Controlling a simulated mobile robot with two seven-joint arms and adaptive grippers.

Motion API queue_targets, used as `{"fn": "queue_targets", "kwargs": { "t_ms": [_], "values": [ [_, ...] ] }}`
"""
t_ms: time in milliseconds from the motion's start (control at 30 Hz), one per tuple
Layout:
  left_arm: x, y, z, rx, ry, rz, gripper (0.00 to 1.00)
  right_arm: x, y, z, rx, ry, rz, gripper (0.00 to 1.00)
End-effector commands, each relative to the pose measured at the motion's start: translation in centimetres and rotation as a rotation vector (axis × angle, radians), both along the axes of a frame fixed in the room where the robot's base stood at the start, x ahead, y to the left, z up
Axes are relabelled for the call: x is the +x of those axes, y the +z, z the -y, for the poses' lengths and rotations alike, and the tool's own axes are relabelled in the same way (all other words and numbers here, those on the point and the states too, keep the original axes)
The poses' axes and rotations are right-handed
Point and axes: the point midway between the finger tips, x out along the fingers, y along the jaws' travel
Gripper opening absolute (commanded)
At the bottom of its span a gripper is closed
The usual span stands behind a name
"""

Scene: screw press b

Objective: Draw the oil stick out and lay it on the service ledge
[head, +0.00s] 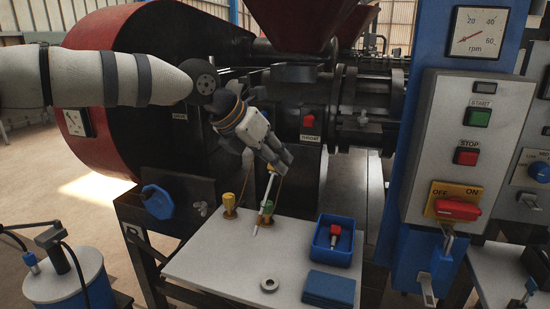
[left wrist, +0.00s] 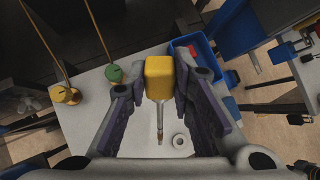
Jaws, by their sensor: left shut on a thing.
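My left gripper (head: 278,163) is shut on the oil stick (head: 263,205), above the white service ledge (head: 210,258). In the left wrist view the stick's yellow block-shaped handle (left wrist: 159,78) sits between the fingers of my left gripper (left wrist: 158,88). A thin rod runs from the handle to a darker tip. In the head view the stick hangs steeply, slightly tilted, with its pale tip low over the ledge; I cannot tell if the tip touches. My right gripper is not in view.
The ledge's left front is clear. The press stands behind.

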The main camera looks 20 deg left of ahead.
Motion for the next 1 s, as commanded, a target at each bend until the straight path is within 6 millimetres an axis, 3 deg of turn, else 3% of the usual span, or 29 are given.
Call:
{"fn": "queue_targets", "kwargs": {
  "t_ms": [67,300,500,867,900,1000],
  "values": [
    [-0.2,0.3,0.0,0.008,0.001,0.007,0.00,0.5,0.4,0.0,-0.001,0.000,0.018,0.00],
    [-0.2,-4.0,0.0,0.008,0.001,-0.001,0.00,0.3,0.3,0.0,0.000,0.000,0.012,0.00],
    [-0.1,-6.5,0.0,0.007,0.001,0.002,0.00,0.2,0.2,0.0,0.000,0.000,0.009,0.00],
    [-0.1,-7.2,0.0,0.006,0.001,0.004,0.00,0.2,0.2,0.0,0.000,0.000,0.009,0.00],
    [-0.1,-7.2,0.0,0.006,0.001,0.004,0.24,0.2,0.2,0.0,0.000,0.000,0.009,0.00],
    [-0.1,-7.2,0.0,0.006,0.001,0.004,0.45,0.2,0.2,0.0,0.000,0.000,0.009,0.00]
  ]
}}
